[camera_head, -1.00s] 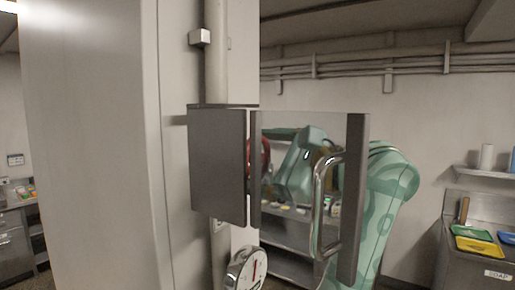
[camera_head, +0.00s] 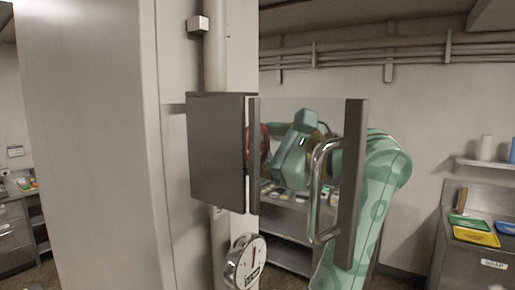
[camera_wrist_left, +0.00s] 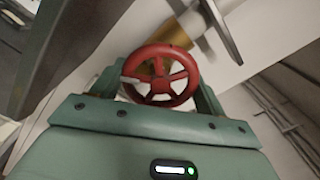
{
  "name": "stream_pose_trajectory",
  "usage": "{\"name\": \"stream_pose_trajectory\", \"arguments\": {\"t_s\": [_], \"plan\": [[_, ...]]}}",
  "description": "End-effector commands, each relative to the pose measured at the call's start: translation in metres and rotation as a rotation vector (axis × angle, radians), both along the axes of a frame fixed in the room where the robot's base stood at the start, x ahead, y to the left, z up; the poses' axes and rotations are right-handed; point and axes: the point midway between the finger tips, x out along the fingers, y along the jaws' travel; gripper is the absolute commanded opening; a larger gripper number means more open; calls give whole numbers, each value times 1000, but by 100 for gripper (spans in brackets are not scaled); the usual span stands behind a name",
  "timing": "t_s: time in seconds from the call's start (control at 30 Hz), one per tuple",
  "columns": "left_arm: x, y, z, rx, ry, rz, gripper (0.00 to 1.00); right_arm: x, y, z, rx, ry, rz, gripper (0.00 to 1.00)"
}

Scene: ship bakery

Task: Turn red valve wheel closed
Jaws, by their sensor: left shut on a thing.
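The red valve wheel shows in the left wrist view (camera_wrist_left: 161,86), with spokes, a round hub and a brass stem behind it. In the head view only a sliver of its red rim (camera_head: 265,143) shows, through the clear panel of an open cabinet door (camera_head: 353,190). My left gripper (camera_wrist_left: 158,76) has a green finger on each side of the wheel and is shut on its rim. In the head view its green hand (camera_head: 296,150) is behind the clear door panel, beside the wheel. My right gripper is in neither view.
The dark cabinet (camera_head: 217,150) hangs on the wall, its door with a curved metal handle (camera_head: 318,190) standing open between my head and my arm. A round gauge (camera_head: 247,262) is below. A counter with coloured trays (camera_head: 474,237) stands at the right.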

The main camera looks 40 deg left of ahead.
Motion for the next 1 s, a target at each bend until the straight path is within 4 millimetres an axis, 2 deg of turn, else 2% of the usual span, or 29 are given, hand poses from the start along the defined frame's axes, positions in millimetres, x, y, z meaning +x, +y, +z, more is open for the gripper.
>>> {"name": "stream_pose_trajectory", "arguments": {"t_s": [0.5,1.0], "plan": [[0,0,0,-48,430,-1,51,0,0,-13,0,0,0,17],[-1,0,3,-97,903,2,51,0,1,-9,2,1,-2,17]]}}
